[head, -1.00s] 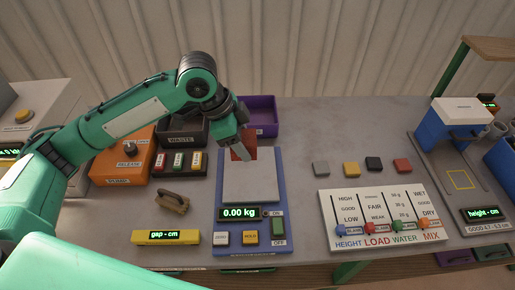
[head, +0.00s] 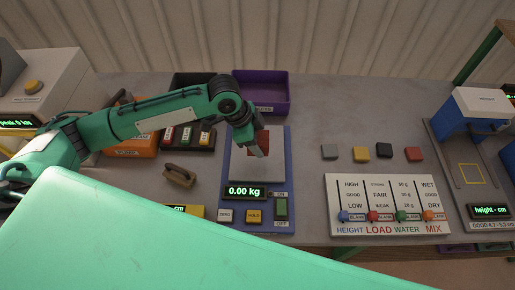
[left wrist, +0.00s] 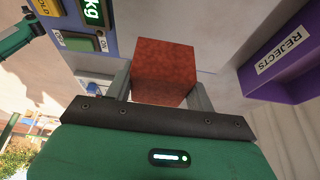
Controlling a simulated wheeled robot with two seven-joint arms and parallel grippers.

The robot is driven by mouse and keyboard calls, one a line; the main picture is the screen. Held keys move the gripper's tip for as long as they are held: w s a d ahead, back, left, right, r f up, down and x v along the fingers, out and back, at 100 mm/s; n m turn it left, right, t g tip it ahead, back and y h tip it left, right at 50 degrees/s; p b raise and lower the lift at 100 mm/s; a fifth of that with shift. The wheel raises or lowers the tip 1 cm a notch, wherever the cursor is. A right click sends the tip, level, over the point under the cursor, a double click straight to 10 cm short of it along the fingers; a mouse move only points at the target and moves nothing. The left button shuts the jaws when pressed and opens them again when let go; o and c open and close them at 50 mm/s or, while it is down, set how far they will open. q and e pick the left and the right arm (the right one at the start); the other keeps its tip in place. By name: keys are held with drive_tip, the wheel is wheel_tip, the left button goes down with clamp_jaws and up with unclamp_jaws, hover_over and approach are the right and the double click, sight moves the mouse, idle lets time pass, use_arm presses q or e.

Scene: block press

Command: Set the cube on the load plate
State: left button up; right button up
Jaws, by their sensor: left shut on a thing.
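The red-brown cube (head: 262,141) is held between the fingers of my left gripper (head: 256,149), over the far part of the grey load plate (head: 248,173) in the head view. The plate lies on a blue scale (head: 289,200) whose display reads 0.00 kg. I cannot tell how large the gap under the cube is. In the left wrist view the cube (left wrist: 165,68) sits between the two fingers of the gripper (left wrist: 160,88), with part of the blue scale (left wrist: 118,15) at upper left. My right gripper is out of view.
A purple rejects bin (head: 262,95) stands just behind the scale, with a dark bin (head: 190,84) beside it. A wooden-handled brush (head: 179,176) lies left of the scale. Several small blocks (head: 361,153) and a label board (head: 386,190) are to the right.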

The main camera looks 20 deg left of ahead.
sight(257, 159)
use_arm(q)
wheel_tip(257, 159, down, 6)
drive_tip(key=shift+r+p, duration=0.25)
drive_tip(key=shift+p, duration=0.3)
drive_tip(key=shift+f, duration=0.4)
drive_tip(key=shift+f, duration=0.1)
drive_tip(key=o, duration=1.3)
drive_tip(key=shift+c, duration=0.2)
